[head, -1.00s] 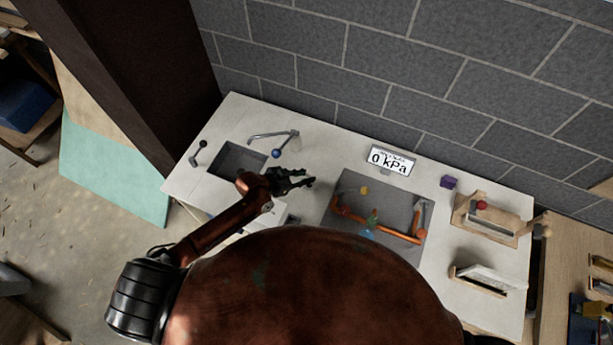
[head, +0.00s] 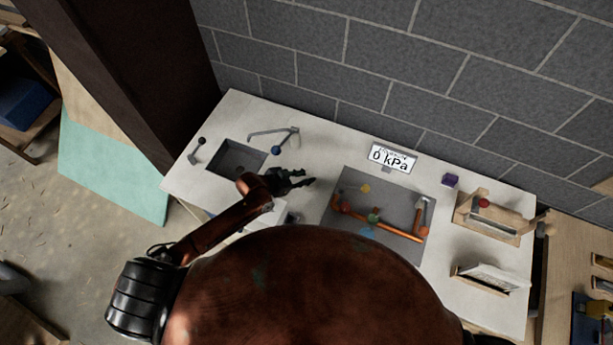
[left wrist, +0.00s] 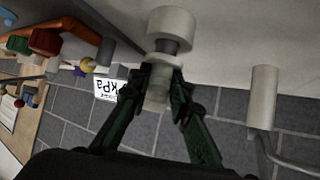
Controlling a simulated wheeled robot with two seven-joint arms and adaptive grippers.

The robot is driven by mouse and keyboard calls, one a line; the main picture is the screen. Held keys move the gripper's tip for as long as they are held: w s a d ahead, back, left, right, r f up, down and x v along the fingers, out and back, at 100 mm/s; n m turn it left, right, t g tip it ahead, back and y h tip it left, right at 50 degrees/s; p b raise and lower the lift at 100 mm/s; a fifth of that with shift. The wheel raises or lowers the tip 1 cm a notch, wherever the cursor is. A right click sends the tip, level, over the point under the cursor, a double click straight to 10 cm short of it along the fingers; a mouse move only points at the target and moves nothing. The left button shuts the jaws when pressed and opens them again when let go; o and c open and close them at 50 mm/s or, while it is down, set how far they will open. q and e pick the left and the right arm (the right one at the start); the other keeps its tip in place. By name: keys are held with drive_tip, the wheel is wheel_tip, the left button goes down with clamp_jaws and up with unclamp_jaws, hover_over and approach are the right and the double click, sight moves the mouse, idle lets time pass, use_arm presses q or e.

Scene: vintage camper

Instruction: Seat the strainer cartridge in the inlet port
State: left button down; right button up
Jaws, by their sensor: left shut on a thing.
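My left gripper (head: 304,178) reaches over the white counter, between the sink and the grey recessed panel. In the left wrist view, its dark green fingers (left wrist: 160,82) are shut on a pale, partly translucent cylinder (left wrist: 156,96), which looks like the strainer cartridge. A pale flange shows just beyond the fingertips. A white cylinder with a grey collar (left wrist: 171,22) stands in line beyond it and may be the inlet port. I cannot tell whether the two touch. The cartridge is too small to make out in the head view. My right gripper is not in view.
Orange pipework (head: 400,234) lies on the panel at right. A display (head: 391,158) reads 0 kPa. Wooden racks (head: 490,222) stand farther right.

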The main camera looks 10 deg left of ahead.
use_arm(q)
drive_tip(key=shift+f+b, duration=0.3)
drive_tip(key=shift+f, duration=0.2)
drive_tip(key=shift+f+b, duration=0.3)
drive_tip(key=shift+f, duration=0.1)
drive_tip(key=c, duration=1.7)
unclamp_jaws()
drive_tip(key=v, duration=1.2)
drive_tip(key=shift+s+d, duration=0.1)
